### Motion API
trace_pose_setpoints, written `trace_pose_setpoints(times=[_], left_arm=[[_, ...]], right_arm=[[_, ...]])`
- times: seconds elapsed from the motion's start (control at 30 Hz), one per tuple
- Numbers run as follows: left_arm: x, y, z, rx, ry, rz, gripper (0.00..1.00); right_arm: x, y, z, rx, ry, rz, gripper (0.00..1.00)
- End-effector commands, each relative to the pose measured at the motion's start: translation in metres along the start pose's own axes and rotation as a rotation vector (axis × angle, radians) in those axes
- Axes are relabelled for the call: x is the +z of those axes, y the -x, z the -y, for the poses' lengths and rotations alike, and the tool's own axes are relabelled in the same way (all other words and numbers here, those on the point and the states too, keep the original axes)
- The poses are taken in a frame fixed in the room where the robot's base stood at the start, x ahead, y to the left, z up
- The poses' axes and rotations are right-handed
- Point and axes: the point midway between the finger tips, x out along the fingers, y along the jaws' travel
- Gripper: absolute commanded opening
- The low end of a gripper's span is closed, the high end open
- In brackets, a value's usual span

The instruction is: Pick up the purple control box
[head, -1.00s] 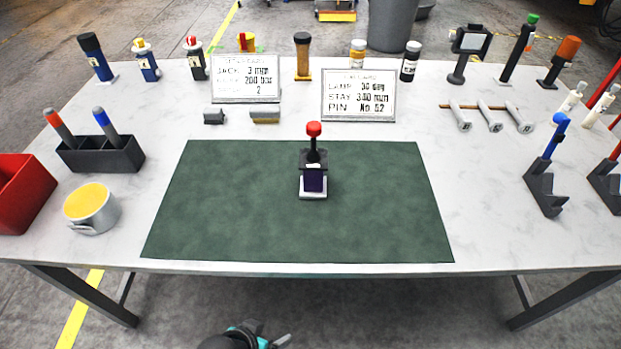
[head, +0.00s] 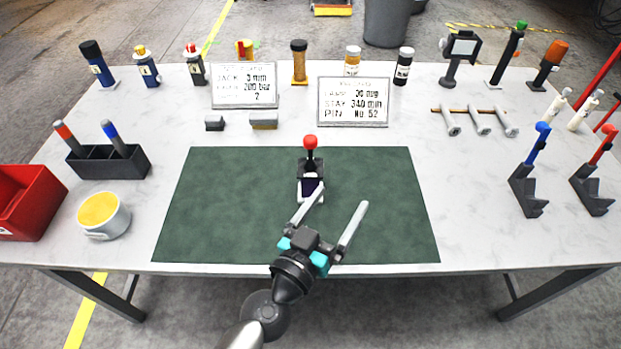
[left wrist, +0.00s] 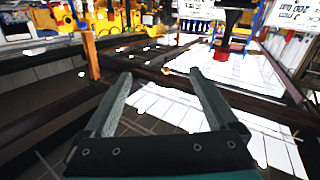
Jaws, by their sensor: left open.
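The purple control box (head: 308,186) stands upright on the green mat (head: 225,205), with a black stick and a red ball knob on top. My left gripper (head: 340,200) is open and empty over the near part of the mat. Its left finger overlaps the lower front of the box in the head view and hides part of it; its right finger is off to the right of the box. I cannot tell whether the finger touches it. In the left wrist view, the open fingers (left wrist: 160,82) have nothing between them, and I cannot clearly identify the box there. My right gripper is not in view.
Two sign boards (head: 245,86) (head: 353,102) stand behind the mat. A pen holder (head: 105,162), a yellow-topped round container (head: 104,217) and a red bin (head: 30,205) are at left. Blue and red levers (head: 528,190) (head: 592,190) stand at right. The mat around the box is clear.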

Motion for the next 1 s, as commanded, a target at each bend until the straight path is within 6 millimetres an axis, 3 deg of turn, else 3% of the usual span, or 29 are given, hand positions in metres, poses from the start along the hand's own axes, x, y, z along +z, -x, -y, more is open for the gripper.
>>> trace_pose_setpoints(times=[0.13, 0.3, 0.43, 0.6, 0.73, 1.0], left_arm=[[0.001, -0.007, 0.024, -0.192, 0.013, -0.009, 0.93], [0.032, -0.003, 0.048, -0.394, 0.001, 0.122, 0.93], [0.057, 0.006, 0.056, -0.481, -0.018, 0.241, 0.93], [0.074, 0.011, 0.061, -0.524, -0.034, 0.321, 0.93], [0.081, -0.003, 0.07, -0.528, -0.035, 0.326, 0.93], [0.098, -0.049, 0.098, -0.527, -0.035, 0.323, 0.93]], right_arm=[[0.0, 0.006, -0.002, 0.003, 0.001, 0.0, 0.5], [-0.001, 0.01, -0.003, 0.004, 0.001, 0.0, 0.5], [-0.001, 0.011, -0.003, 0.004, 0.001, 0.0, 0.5], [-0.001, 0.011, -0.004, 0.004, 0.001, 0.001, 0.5], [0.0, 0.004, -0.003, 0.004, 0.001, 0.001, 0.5], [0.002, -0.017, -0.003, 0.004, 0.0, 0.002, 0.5]])
